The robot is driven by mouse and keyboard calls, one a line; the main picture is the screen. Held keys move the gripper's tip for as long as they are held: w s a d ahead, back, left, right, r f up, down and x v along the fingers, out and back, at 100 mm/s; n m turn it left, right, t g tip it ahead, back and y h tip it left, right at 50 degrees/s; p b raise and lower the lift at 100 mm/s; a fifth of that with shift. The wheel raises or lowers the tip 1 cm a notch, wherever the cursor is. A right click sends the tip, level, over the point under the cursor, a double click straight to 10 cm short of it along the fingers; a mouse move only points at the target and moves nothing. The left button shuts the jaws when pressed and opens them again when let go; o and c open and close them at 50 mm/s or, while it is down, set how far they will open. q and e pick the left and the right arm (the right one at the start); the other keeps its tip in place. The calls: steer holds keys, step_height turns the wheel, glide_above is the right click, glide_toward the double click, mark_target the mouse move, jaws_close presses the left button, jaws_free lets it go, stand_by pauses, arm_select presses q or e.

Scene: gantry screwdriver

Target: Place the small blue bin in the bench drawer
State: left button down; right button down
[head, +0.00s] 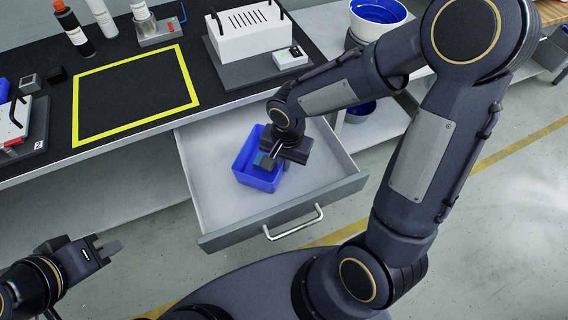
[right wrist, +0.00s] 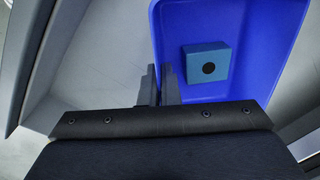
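The small blue bin (head: 258,180) is inside the outline of the open bench drawer (head: 208,190), right of its middle. I cannot tell whether it touches the drawer floor. My right gripper (head: 275,150) is over the bin's rim; in the right wrist view its fingers (right wrist: 160,84) are close together with the bin's side wall (right wrist: 155,30) between them. A teal block (right wrist: 207,62) with a dark round spot lies in the bin. My left gripper (head: 108,249) is low at the left, away from the drawer; its finger gap is unclear.
The bench top has a yellow-outlined black mat (head: 130,100), a white slotted box (head: 250,32) and bottles (head: 74,30). The drawer's left part is clear.

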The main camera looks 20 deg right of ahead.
steer(key=shift+f, duration=0.5)
steer(key=shift+f, duration=0.15)
steer(key=c, duration=1.7)
jaws_free()
